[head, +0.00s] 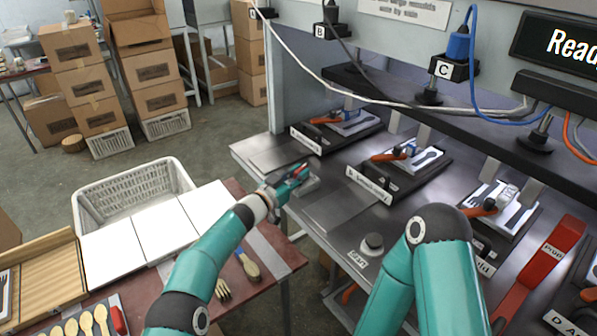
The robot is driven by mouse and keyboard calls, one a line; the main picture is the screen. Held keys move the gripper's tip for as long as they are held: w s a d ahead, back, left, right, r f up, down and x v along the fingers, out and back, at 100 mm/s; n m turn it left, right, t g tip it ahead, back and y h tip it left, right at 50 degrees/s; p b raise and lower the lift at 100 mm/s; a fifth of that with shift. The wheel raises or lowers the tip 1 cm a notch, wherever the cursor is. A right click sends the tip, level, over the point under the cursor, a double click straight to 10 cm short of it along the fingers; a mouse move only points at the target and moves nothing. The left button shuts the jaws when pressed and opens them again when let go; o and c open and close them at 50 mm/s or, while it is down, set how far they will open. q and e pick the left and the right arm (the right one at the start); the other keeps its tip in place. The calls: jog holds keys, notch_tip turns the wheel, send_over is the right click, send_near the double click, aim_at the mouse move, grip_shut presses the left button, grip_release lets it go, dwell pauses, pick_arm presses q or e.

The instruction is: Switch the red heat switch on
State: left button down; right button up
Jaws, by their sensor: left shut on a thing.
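A round dark knob (373,243) with a pale base sits on the front of the grey metal bench. A small white label (357,259) beside it seems to read HEAT. I see no clear red on this knob, and its on or off state cannot be told. My left gripper (298,174) is over the bench's left part, well to the upper left of the knob. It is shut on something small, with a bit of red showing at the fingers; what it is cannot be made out. My right arm bends down just right of the knob, and its gripper is out of view.
Press stations A (340,124), B (405,160) and C (500,208) line the bench under hanging cables. A long red lever (560,250) lies at the right. A white basket (130,185) and a reddish table (285,258) with spoons and a fork stand at the left.

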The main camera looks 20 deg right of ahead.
pick_arm(q)
jog(key=shift+r, duration=0.2)
jog(key=c, duration=1.1)
grip_release()
jog(key=shift+f, duration=0.15)
jog(key=shift+a, duration=0.1)
jog(key=v, duration=1.1)
jog(key=shift+s+a, duration=0.25)
jog(key=shift+a, duration=0.1)
